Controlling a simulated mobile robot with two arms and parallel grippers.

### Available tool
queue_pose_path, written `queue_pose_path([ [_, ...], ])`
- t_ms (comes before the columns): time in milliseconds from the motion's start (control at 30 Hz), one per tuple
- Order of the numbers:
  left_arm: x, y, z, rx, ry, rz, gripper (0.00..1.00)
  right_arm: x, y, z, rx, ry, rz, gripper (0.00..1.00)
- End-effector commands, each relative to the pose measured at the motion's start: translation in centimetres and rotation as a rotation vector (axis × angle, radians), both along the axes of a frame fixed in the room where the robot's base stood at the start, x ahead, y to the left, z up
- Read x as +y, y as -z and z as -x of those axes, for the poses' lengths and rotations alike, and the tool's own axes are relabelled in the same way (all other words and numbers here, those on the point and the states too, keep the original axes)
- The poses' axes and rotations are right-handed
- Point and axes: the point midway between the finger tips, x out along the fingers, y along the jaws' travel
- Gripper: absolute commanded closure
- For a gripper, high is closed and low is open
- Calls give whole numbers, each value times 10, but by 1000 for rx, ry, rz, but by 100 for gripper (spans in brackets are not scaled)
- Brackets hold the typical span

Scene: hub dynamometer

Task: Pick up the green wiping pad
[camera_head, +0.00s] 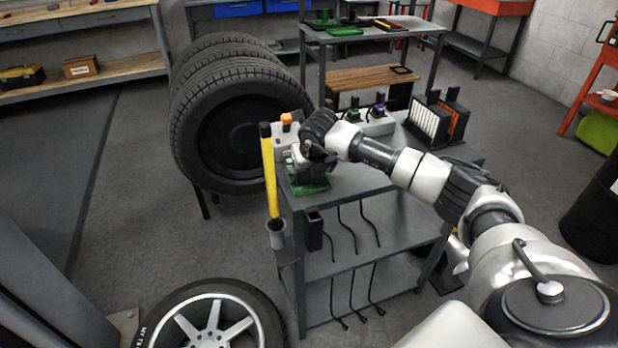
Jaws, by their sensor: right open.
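A flat green pad (311,188) lies on the grey cart's top (352,180), near its left front corner. My right gripper (310,176) reaches in from the right, points down and is directly above the pad. Its jaws are open, and they hide part of the pad. I cannot tell whether the fingertips touch it. My left gripper is not in view.
A yellow-handled tool (269,175) stands in a holder at the cart's left edge. A white box with an orange knob (286,121) is behind my gripper. Tires (226,110) stand to the left, and a wheel (214,318) is at the front. A filter rack (439,118) sits at the cart's back right.

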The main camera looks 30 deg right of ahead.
Motion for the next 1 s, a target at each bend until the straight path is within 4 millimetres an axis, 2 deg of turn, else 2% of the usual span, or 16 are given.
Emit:
queue_pose_path([
  [233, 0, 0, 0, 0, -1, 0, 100, 0, 2, -1, -1, 0, -1, 0],
  [567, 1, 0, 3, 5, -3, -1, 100, 0, 2, -1, -1, 0, -1, 50],
  [833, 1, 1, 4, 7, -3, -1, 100, 0, 0, -1, -2, 1, -1, 50],
  [1000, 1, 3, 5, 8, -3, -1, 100, 0, -12, -1, -4, 0, -1, 50],
])
